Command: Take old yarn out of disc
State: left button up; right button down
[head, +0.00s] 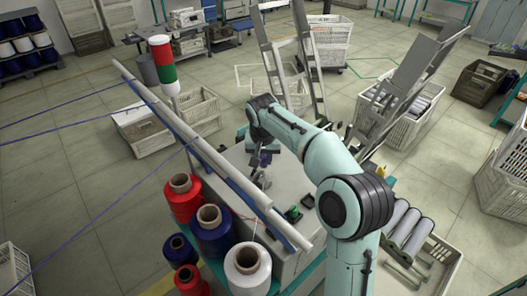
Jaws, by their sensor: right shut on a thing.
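My right gripper (260,178) is over the pale top of the winding machine (235,158), below the bent wrist of my right arm. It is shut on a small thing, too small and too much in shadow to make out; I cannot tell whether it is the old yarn. A small dark purple patch shows beside the fingers. A small dark and green part (293,213) sits on the machine top to the right of the gripper; I cannot tell whether it is the disc. My left gripper is not in view.
Red (184,197), blue (213,230) and white (247,268) yarn cones stand at the machine's front left. A long pale rail (215,160) with a red-green signal lamp (162,60) runs along its left side. White crates (405,120) stand at right.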

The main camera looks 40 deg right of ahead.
jog(key=f, duration=0.1)
jog(key=s+f+b, duration=0.1)
jog(key=shift+f, duration=0.4)
jog(key=shift+r, duration=0.35)
jog(key=shift+w+a+p, duration=0.1)
jog(key=shift+w+p, duration=0.25)
jog(key=shift+w, duration=0.25)
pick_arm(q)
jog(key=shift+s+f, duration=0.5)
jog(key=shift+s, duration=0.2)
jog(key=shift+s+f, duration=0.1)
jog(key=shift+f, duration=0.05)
pick_arm(e)
jog(key=shift+s, duration=0.2)
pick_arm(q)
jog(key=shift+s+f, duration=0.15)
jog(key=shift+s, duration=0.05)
pick_arm(e)
jog(key=shift+s, duration=0.35)
jog(key=shift+w, duration=0.1)
jog(key=shift+f, duration=0.2)
